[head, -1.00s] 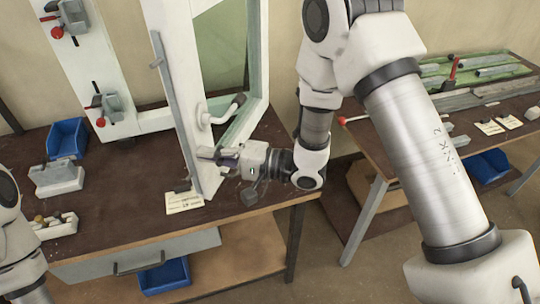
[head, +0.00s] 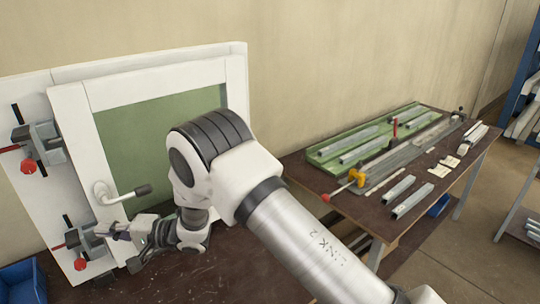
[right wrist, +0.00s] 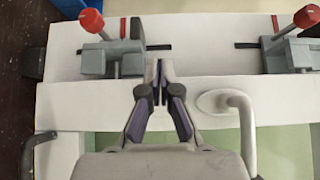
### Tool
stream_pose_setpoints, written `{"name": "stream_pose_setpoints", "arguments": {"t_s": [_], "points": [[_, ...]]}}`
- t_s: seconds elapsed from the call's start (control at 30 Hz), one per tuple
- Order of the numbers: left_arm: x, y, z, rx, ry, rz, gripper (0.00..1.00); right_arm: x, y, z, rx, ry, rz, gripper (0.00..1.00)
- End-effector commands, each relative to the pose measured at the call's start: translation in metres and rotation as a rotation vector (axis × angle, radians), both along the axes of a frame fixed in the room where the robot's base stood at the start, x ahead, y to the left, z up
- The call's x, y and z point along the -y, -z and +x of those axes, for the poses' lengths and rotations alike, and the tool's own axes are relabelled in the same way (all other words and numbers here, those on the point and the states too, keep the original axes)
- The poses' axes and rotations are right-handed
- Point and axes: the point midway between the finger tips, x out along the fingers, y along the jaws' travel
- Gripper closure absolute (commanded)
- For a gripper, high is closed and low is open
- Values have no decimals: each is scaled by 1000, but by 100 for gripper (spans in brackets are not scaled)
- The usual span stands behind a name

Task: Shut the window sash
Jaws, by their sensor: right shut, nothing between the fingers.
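The white window sash (head: 82,140) with its green pane (head: 150,145) stands nearly in line with the white frame (head: 38,95) in the head view. Whether it is fully seated I cannot tell. Its handle (head: 120,193) sticks out from the left stile and also shows in the right wrist view (right wrist: 240,115). My right gripper (head: 112,234) is shut and empty at the sash's lower left, below the handle. In the right wrist view its fingertips (right wrist: 158,68) are over the sash's edge beside the handle; contact is unclear. My left gripper is out of view.
Two grey clamps with red knobs, an upper clamp (head: 40,135) and a lower clamp (head: 88,240), sit on the frame's left side, the lower one close to my gripper. A blue bin (head: 22,280) is at lower left. A second table (head: 430,205) with metal profiles stands at right.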

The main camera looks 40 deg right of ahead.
Motion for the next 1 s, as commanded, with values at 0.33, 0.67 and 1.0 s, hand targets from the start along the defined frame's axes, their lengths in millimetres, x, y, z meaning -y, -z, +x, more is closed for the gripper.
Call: {"name": "stream_pose_setpoints", "arguments": {"t_s": [0.33,0.67,1.0], "points": [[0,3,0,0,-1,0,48,-3,0,33,0,85,0,100],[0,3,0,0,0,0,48,-1,-2,35,3,93,2,100],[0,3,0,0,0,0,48,0,-4,36,7,95,4,100]]}}
